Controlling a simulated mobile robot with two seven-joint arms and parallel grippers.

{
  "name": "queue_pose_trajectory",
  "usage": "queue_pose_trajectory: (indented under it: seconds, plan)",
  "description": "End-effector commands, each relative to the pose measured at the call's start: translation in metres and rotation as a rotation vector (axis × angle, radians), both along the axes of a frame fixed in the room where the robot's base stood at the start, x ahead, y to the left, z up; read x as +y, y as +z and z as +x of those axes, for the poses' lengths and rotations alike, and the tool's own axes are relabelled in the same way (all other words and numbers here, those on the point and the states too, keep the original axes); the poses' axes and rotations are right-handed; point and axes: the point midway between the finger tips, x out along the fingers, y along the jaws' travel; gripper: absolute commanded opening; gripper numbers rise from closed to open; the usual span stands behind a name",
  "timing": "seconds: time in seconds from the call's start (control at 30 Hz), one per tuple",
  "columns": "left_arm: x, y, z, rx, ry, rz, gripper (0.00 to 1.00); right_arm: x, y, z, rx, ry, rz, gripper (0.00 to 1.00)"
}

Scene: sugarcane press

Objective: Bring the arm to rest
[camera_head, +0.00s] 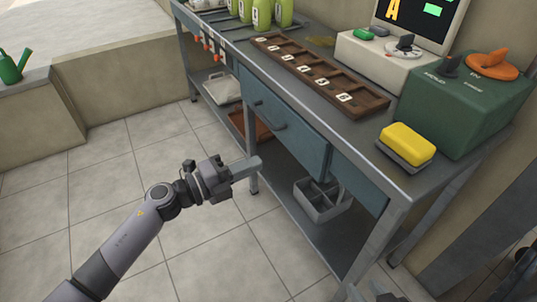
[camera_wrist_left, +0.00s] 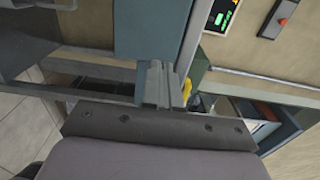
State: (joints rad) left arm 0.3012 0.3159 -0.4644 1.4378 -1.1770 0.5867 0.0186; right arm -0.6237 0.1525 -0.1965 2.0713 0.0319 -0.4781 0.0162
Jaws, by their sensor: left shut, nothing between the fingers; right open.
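My left arm (camera_head: 135,240) reaches in from the lower left in the head view. Its gripper (camera_head: 257,165) is shut and empty, in front of the workbench below the blue drawer's level. In the left wrist view the shut fingers (camera_wrist_left: 160,88) point toward the bench, with a blue panel beyond them. A small part of my right gripper (camera_head: 384,292) shows at the bottom edge of the head view; most of it is cut off.
The metal workbench (camera_head: 398,182) holds a wooden tray (camera_head: 318,74), a yellow sponge (camera_head: 407,143), a green box (camera_head: 470,100) and green bottles (camera_head: 262,14). A grey divided bin (camera_head: 318,203) stands on the lower shelf. The tiled floor (camera_head: 110,160) left of the bench is clear.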

Motion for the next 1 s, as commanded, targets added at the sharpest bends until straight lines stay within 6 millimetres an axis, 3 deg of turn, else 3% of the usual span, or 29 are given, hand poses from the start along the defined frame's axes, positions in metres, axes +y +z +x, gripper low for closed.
queue_pose_trajectory:
  seconds: [0.37,0.53,0.63,0.77,1.0]
  plan:
    - [0.010,0.000,-0.009,0.009,0.009,-0.017,0.00,-0.002,-0.002,-0.004,0.009,-0.005,0.000,0.43]
    - [0.017,-0.002,-0.022,0.115,0.129,-0.195,0.00,-0.001,-0.002,-0.004,0.009,-0.003,0.002,0.43]
    - [0.033,-0.009,-0.035,0.250,0.270,-0.372,0.00,0.000,-0.002,-0.004,0.009,-0.003,0.002,0.43]
    - [0.061,-0.032,-0.058,0.471,0.473,-0.592,0.00,0.000,-0.002,-0.004,0.009,0.000,0.002,0.43]
    - [0.100,-0.093,-0.128,0.929,0.809,-0.885,0.00,0.001,-0.001,-0.004,0.008,0.000,0.003,0.43]
